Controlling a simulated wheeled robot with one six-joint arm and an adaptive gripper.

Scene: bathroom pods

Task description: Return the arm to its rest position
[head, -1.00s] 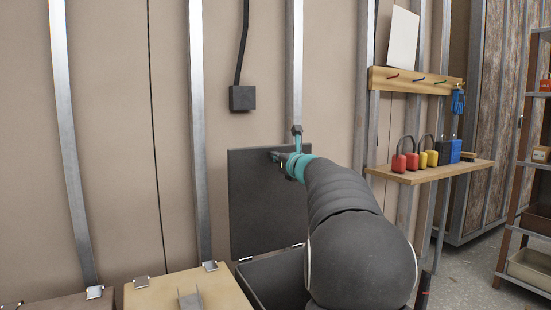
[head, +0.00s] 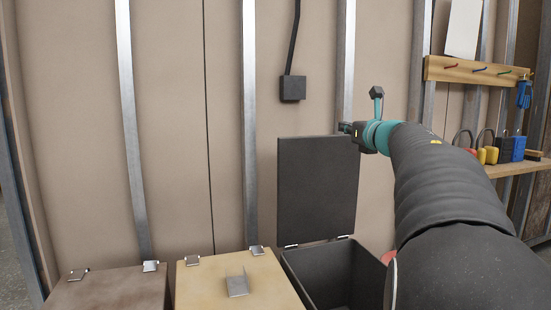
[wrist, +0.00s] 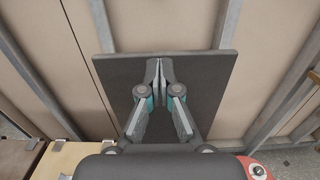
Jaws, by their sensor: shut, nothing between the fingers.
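My gripper (head: 348,128) is at the end of my dark arm with a teal band, at the right of the head view. It is near the top right corner of the raised lid (head: 315,190) of a dark box (head: 330,272). In the wrist view my gripper (wrist: 160,62) is shut and empty, with the lid (wrist: 205,75) behind its fingers. I cannot tell whether the fingers touch the lid. The box is open, and my arm hides part of its right side.
A light wooden box (head: 215,285) with a metal bracket and a brown box (head: 110,290) stand left of the open box, both closed. A wooden shelf (head: 520,168) with padlocks and a hook rail (head: 470,72) are at the right. A black wall box (head: 292,88) hangs above.

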